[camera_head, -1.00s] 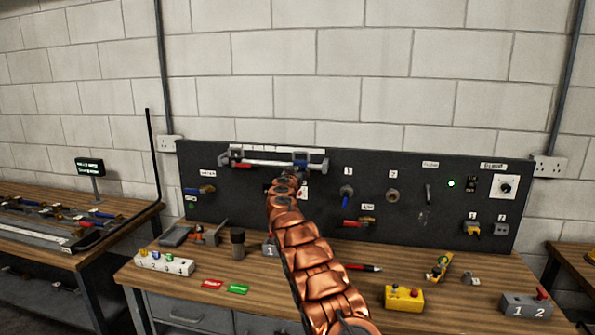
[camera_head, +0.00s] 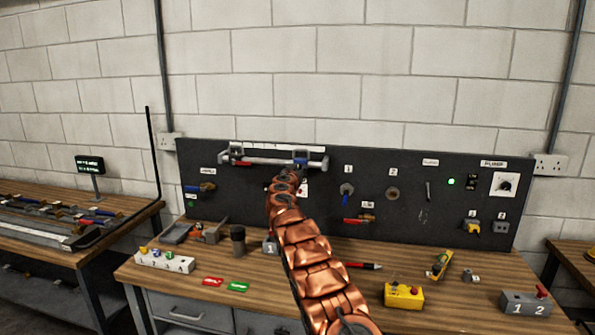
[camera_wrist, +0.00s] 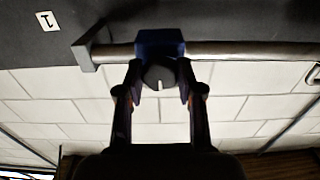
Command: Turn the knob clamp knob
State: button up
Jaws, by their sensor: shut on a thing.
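The clamp is a grey bar (camera_wrist: 250,50) with a blue sliding block (camera_wrist: 160,40) and a grey end piece (camera_wrist: 90,50). In the head view the bar (camera_head: 262,163) lies level along the top of the dark panel, with the blue block (camera_head: 300,157) near its right end. The knob (camera_wrist: 158,77) is dark and round with a pale line pointing down in the wrist view, in front of the blue block. My gripper (camera_wrist: 159,80) is shut on the knob, one finger on each side. In the head view my arm hides the knob and fingertips.
The dark panel (camera_head: 400,165) carries other valves, switches and a white dial (camera_head: 504,184). The wooden bench (camera_head: 330,285) below holds a white block (camera_head: 165,261), a yellow button box (camera_head: 403,296), a grey box (camera_head: 525,303) and a red-and-black pen (camera_head: 363,267).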

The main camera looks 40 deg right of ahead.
jog(key=shift+f+n+b, duration=0.1)
jog(key=shift+n+b, duration=0.2)
jog(key=shift+b, duration=0.1)
jog(key=shift+n+b, duration=1.35)
jog(key=shift+n, duration=11.75)
jog(key=o, duration=1.1)
